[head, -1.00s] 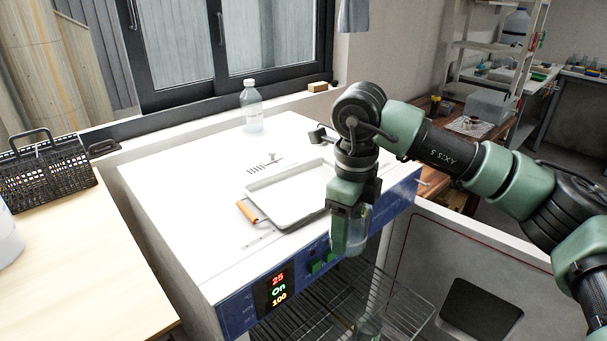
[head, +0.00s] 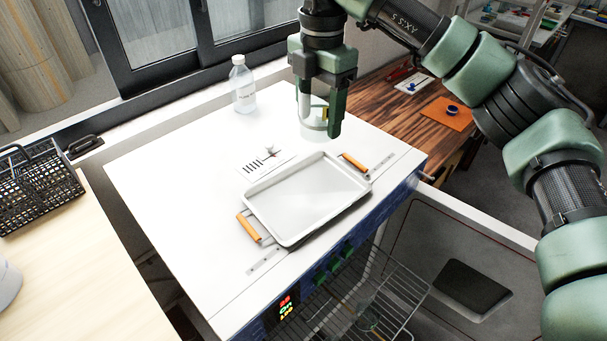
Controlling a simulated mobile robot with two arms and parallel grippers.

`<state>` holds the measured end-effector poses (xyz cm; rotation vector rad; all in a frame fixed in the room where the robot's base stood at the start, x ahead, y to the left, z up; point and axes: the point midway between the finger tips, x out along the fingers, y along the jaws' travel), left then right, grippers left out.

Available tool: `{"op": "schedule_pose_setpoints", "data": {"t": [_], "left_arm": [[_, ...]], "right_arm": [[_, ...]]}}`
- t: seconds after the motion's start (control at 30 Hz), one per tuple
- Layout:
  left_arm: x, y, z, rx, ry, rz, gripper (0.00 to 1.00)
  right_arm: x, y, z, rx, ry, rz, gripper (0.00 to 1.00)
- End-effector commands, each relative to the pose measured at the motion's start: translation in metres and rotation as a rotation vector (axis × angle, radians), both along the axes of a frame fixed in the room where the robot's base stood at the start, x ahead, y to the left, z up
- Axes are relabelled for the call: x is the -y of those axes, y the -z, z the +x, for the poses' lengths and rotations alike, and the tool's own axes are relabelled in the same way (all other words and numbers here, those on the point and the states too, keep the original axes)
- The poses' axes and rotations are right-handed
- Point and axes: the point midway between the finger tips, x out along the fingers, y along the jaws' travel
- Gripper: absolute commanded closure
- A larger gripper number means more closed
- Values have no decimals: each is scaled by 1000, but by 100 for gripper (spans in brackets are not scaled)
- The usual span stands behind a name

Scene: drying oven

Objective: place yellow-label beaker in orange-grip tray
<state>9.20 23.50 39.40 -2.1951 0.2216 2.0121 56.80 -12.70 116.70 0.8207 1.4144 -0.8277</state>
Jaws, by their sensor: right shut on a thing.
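My right gripper (head: 320,110) is shut on a clear glass beaker (head: 313,127) with a bit of yellow showing on it. The beaker is upright and appears to be above the back right part of the oven top, beyond the tray; the fingers hide part of it. The white tray (head: 306,200) with orange grips at its left and right ends lies on the oven top, nearer than the gripper, and is empty. My left gripper is not in view.
A clear bottle (head: 243,88) stands at the back of the white oven top (head: 185,190). A small knob (head: 270,151) sticks up behind the tray. The oven is open below, with glassware (head: 367,313) on its wire rack. A black basket (head: 40,185) stands at left.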

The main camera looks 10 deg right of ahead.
Motion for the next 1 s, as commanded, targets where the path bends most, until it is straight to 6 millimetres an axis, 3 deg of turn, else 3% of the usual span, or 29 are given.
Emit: {"op": "schedule_pose_setpoints", "data": {"t": [0.17, 0.6, 1.0], "left_arm": [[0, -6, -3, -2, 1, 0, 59], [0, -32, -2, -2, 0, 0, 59], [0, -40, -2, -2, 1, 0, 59]], "right_arm": [[0, 18, 0, -4, 29, 0, 82], [0, 130, -2, -4, 27, 1, 82], [0, 171, -2, -3, 27, 1, 82]]}}
